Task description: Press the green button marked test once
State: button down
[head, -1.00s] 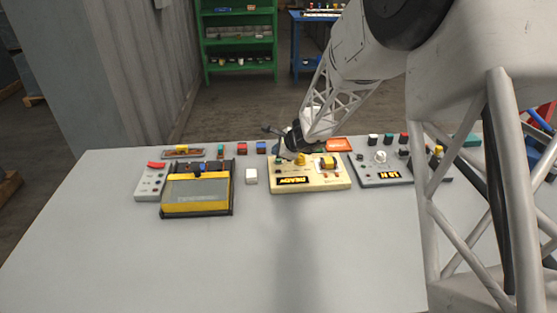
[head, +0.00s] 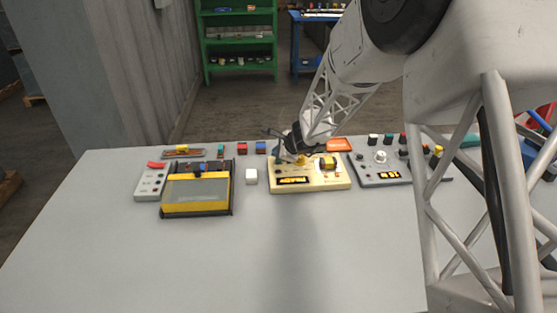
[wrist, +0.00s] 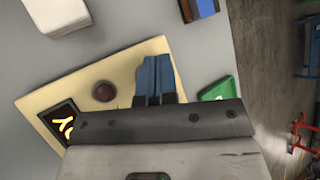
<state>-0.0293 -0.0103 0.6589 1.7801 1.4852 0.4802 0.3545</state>
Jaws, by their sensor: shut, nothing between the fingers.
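The cream test box (head: 335,185) stands on the grey table with a lit display (head: 293,181) whose text I cannot read surely. In the wrist view the box (wrist: 60,88) shows a dark red round button (wrist: 104,91) and part of the display (wrist: 58,122). In the head view my gripper (head: 288,157) hides the green button. I cannot tell whether it touches anything.
A yellow-fronted device (head: 195,208) stands left and a grey control box (head: 370,178) right. A white block (head: 251,176) sits beside the cream box. Small coloured blocks line the back, including a red one (head: 242,148). The table's front is clear.

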jog(key=shift+f, duration=0.4)
dwell(0.7)
jog(key=shift+r, duration=0.75)
jog(key=shift+r, duration=0.2)
dwell(0.4)
jog(key=shift+r, duration=2.4)
jog(key=shift+s, duration=0.1)
